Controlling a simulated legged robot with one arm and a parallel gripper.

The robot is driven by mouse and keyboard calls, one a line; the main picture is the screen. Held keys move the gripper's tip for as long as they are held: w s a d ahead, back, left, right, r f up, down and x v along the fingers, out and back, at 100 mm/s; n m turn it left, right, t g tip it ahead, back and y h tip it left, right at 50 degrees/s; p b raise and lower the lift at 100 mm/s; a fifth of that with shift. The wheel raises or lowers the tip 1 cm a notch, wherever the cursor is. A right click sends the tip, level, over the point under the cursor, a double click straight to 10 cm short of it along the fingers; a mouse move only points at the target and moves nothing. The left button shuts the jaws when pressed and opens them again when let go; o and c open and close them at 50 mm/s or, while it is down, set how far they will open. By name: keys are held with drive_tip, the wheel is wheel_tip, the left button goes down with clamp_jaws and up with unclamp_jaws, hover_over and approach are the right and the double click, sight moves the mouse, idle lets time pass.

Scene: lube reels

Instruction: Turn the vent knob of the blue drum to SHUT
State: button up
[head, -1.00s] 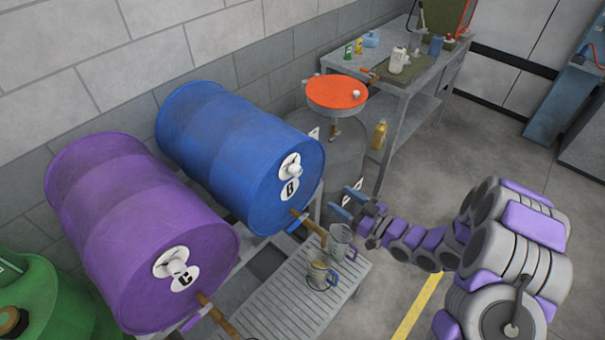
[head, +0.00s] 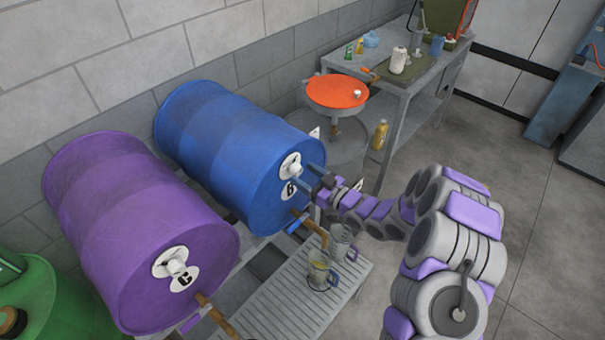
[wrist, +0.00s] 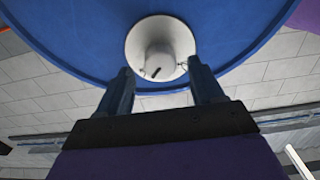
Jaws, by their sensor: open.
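The blue drum (head: 225,150) lies on its side, its round end facing my arm. A white vent knob (head: 292,169) on a white disc sits high on that end, above a label marked B. In the wrist view the knob (wrist: 159,62) is straight ahead, with a small dark mark on it. My gripper (head: 311,178) is open in front of the drum end, just right of the knob. In the wrist view my gripper's two fingers (wrist: 161,80) point at the disc, one on each side and below the knob. Whether they touch anything I cannot tell. The knob's wording is unreadable.
A purple drum (head: 130,225) with its own white knob lies to the left. A brass tap and clear jugs (head: 322,270) on a slatted stand (head: 285,312) are below the blue drum.

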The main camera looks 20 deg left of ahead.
drive_tip(key=shift+x, duration=0.85)
drive_tip(key=shift+c, duration=0.3)
drive_tip(key=c, duration=1)
